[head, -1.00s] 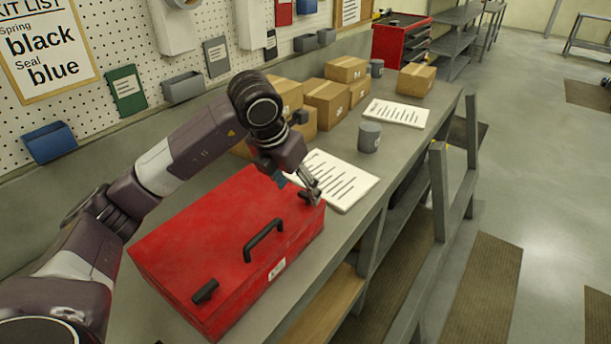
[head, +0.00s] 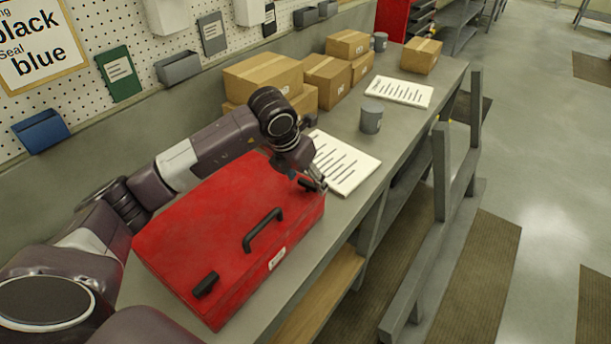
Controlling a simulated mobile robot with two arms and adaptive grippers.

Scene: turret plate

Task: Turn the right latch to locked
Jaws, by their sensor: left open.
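A red toolbox (head: 205,230) lies closed on the workbench, with a black handle (head: 263,231) in the middle of its front part. The right latch (head: 306,184), small and black, sits at the far right corner of the lid. The left latch (head: 206,284) sits at the near end and points a different way from the right one. My left gripper (head: 319,182) is open, low at the right latch, with its fingertips at the latch's outer end. Whether they touch it I cannot tell, as the fingers partly hide it. My right gripper is not in view.
A white printed sheet (head: 342,163) lies just behind the gripper. A grey can (head: 371,118) and several cardboard boxes (head: 263,78) stand further back. The grey workbench (head: 350,208) has a narrow free strip at its right edge.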

